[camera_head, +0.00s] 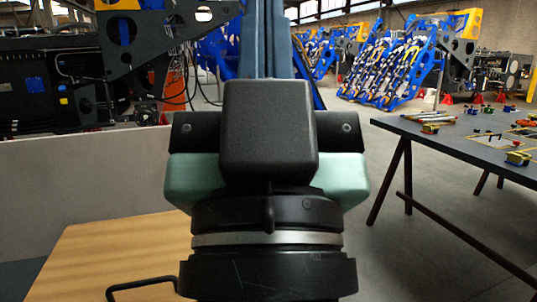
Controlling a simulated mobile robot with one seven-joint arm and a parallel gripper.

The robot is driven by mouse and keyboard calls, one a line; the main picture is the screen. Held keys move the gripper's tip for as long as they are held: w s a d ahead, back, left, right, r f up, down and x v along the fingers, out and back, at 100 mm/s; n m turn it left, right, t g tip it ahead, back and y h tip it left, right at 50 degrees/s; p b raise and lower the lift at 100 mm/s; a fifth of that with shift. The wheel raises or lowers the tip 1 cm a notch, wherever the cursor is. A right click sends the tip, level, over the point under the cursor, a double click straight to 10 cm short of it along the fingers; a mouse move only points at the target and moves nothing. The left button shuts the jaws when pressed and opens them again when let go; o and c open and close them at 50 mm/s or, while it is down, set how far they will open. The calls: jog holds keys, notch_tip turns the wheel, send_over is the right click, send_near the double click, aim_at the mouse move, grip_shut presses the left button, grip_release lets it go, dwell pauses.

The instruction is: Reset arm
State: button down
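My gripper (268,135) fills the middle of the head view, seen from its wrist side. It has a black housing with pale green parts on both sides and a black and silver round wrist below. Its fingertips are hidden or cannot be made out, so its opening and anything in it cannot be told. Grey-blue upright bars (265,40) show directly above the housing; whether they belong to the gripper or to the scene is unclear.
A wooden surface (95,255) with a black handle-like bar (140,286) lies at lower left, by a pale panel (80,175). A dark table (450,140) with small coloured parts stands at right. Blue and black machinery (395,70) stands behind. Grey floor is open between.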

notch_tip(320, 180, up, 20)
jog(key=p, duration=1.9)
jog(key=shift+s+r+p, duration=0.2)
jog(key=shift+s+p, duration=0.1)
